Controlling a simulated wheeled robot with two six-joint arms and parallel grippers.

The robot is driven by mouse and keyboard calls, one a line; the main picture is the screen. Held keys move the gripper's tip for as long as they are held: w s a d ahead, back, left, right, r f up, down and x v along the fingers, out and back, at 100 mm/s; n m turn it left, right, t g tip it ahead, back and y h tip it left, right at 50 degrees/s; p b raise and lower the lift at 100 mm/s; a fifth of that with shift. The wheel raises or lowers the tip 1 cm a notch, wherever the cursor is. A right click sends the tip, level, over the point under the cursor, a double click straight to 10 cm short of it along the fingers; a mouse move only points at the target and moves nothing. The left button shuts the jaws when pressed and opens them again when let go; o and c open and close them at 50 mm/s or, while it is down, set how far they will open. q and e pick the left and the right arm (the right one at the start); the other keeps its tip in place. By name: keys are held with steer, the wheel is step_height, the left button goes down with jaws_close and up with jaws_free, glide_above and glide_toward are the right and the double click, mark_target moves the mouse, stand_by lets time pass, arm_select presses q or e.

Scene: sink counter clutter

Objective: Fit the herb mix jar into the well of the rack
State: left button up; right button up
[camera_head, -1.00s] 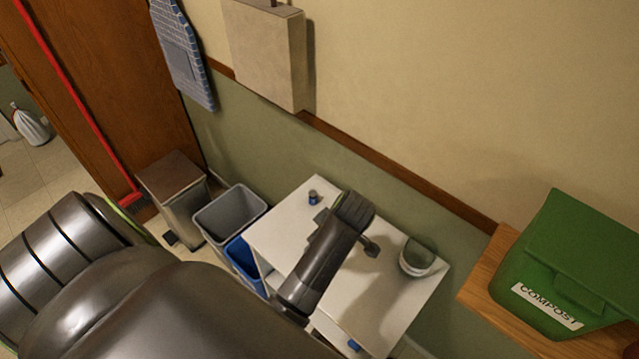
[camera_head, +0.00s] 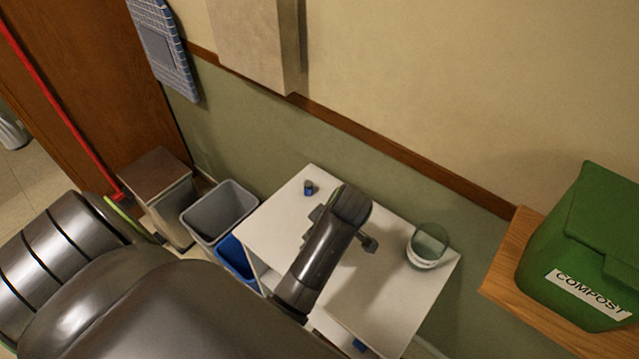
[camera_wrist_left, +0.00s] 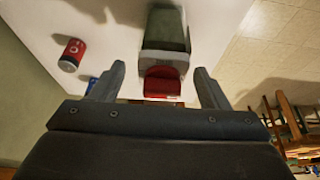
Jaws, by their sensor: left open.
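My left gripper (camera_head: 342,229) is open above the white table (camera_head: 305,183) in the head view. A small red container with a pale mark (camera_wrist_left: 72,54) is to the left of the fingers. No label is readable, so I cannot tell which is the herb mix jar. I cannot make out the rack or its well. My right gripper is not in view.
A grey bin (camera_head: 219,210) and a blue bin (camera_head: 238,259) stand left of the table. A green compost box (camera_head: 585,255) sits on a wooden surface at right.

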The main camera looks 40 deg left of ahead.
arm_select(q)
steer(key=shift+s+a+f, duration=0.1)
steer(key=shift+f, duration=0.05)
steer(key=shift+c, duration=0.3)
steer(key=c, duration=1.2)
